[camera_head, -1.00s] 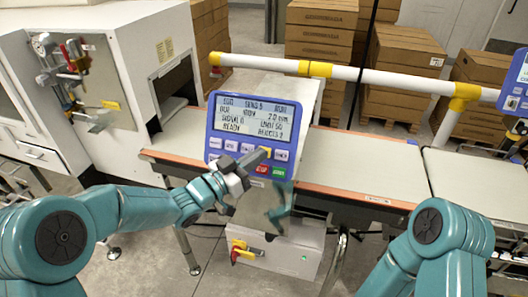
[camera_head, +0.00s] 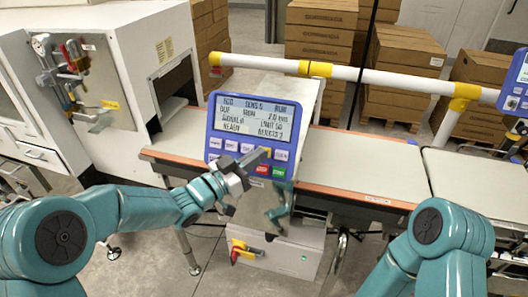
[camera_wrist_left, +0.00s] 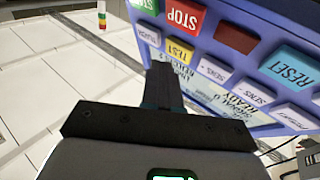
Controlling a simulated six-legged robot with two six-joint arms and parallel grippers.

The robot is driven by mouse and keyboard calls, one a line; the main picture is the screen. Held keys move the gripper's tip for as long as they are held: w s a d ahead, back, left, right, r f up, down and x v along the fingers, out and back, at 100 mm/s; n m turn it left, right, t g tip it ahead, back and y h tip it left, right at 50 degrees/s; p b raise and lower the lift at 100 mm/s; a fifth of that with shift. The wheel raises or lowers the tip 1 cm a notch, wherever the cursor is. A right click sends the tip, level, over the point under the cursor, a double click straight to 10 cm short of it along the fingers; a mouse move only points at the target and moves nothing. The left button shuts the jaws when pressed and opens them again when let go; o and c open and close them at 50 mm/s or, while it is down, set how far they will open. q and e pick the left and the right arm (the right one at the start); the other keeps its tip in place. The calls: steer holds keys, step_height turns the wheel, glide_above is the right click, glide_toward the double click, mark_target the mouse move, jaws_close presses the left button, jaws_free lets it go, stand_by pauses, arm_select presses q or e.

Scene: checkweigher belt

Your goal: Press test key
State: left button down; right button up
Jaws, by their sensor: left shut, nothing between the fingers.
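The blue control panel (camera_head: 208,150) stands tilted over the belt, with a lit text display (camera_head: 254,118) and a row of keys below it. The yellow TEST key (camera_wrist_left: 180,51) shows upside down in the left wrist view; in the head view my fingers partly cover it. My left gripper (camera_head: 264,153) is shut and empty, its fingertips at the yellow key. In the left wrist view the shut fingers (camera_wrist_left: 162,75) end right beside the TEST key; I cannot tell whether they touch it. My right gripper is out of view.
A conveyor belt (camera_head: 360,165) runs behind the panel. A white rail (camera_head: 390,77) crosses above it. A white machine (camera_head: 130,60) stands left.

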arm_select(q)
steer(key=shift+f, duration=0.1)
steer(key=shift+w+d+f+b, duration=0.1)
steer(key=shift+w+b, duration=0.25)
steer(key=shift+w, duration=0.05)
steer(key=shift+w+d+f+b, duration=0.15)
steer(key=shift+w+f+b, duration=0.05)
steer(key=shift+w+b, duration=0.1)
stand_by(0.5)
steer(key=shift+s, duration=0.15)
stand_by(0.3)
steer(key=shift+s+a+r, duration=0.25)
steer(key=shift+s+r, duration=0.15)
steer(key=shift+s, duration=0.15)
steer(key=shift+s+a+r+b, duration=0.15)
steer(key=shift+s+a+r, duration=0.2)
steer(key=shift+s, duration=0.35)
steer(key=shift+s+a+r+b, duration=0.15)
steer(key=shift+s+r, duration=0.25)
steer(key=shift+s, duration=0.35)
steer(key=shift+s+a+r+b, duration=0.2)
steer(key=shift+s+r, duration=0.2)
steer(key=shift+s, duration=0.3)
